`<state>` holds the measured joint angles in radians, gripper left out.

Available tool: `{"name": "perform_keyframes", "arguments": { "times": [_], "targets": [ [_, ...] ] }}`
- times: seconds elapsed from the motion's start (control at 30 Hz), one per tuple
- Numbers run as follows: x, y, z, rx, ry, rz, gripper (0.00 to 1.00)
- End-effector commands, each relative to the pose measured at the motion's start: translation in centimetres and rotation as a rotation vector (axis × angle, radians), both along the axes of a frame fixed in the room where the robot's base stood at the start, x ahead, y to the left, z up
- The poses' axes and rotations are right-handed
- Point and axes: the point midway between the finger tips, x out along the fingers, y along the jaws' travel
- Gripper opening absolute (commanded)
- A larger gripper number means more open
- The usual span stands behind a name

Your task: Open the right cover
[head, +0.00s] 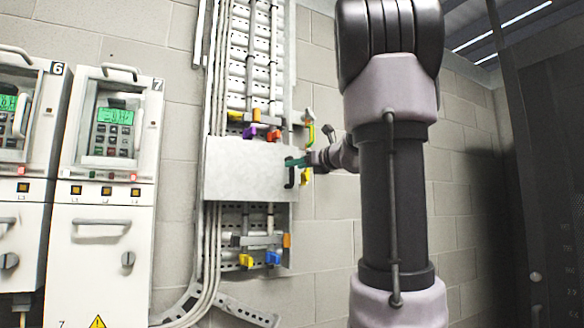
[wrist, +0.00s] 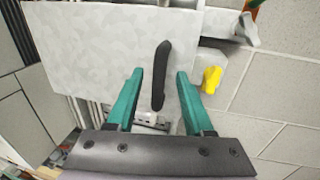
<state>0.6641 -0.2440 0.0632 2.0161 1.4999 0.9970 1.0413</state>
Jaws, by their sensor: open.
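A flat light-grey cover (head: 240,168) lies across the cable duct in the middle of the head view and looks shut. It fills much of the wrist view (wrist: 95,45). A black bar handle (wrist: 161,80) stands near its edge; the handle also shows at the cover's right side in the head view (head: 290,177). My gripper (wrist: 160,73) is open, with its teal fingers on either side of the handle. I cannot tell whether either finger touches it. In the head view my gripper (head: 298,162) is small and partly hidden by the handle and my arm.
Drive cabinets numbered 6 (head: 22,140) and 7 (head: 105,190) stand at the left. Coloured clips, including a yellow one (wrist: 211,79), sit close beside the cover. White cables (head: 212,250) run down the duct. A dark cabinet (head: 550,190) stands at the right.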

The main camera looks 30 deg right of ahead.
Motion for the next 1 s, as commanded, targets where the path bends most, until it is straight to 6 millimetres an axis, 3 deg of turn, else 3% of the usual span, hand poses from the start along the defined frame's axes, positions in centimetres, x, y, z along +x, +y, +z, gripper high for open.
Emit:
{"name": "perform_keyframes", "arguments": {
  "times": [0.2,0.57,0.7,1.0],
  "targets": [
    [2.5,0.6,0.0,-0.002,0.001,0.001,0.52],
    [3.1,0.8,0.0,-0.002,0.001,0.000,0.52],
    [3.0,0.8,0.0,-0.002,0.001,0.001,0.02],
    [3.0,0.8,0.0,-0.002,0.001,0.001,0.00]
  ]
}}
